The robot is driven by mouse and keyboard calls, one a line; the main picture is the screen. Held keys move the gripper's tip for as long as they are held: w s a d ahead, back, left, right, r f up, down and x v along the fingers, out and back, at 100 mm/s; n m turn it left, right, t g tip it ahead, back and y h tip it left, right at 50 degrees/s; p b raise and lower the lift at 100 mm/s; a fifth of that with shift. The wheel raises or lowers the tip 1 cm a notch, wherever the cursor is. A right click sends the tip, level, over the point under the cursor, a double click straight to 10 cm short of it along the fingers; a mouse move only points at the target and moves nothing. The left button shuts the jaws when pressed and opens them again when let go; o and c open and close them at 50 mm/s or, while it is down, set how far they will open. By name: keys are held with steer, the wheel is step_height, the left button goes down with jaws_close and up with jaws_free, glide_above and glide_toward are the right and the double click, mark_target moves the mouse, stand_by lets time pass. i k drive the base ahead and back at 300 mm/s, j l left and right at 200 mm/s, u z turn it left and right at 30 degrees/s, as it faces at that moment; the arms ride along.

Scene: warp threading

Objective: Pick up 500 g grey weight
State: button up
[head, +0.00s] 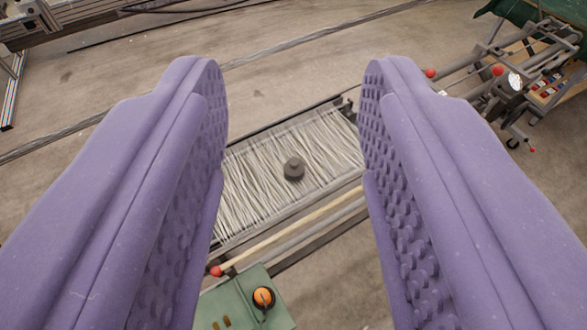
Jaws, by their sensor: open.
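A small dark grey round weight (294,169) with a narrower knob on top rests on a bed of pale warp threads (258,190). It lies near the middle of the head view, between my two fingers in the picture. My gripper (293,85) is open and empty, with its purple padded fingers wide apart. The weight looks small and well beyond the fingers, so they do not touch it.
A rail with a red ball end (215,271) runs along the threads' near side. A green panel (243,303) with an orange knob (263,297) stands at the bottom. A wheeled metal frame (505,75) is at upper right. Concrete floor (290,60) is mostly clear beyond.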

mark_target(295, 169)
steer(key=i+l+u, duration=0.15)
steer(key=i+l, duration=0.35)
steer(key=i+l+u, duration=0.15)
steer(key=i+l, duration=0.4)
steer(key=i+l+u, duration=0.15)
steer(key=i+l, duration=0.35)
steer(key=l, duration=0.2)
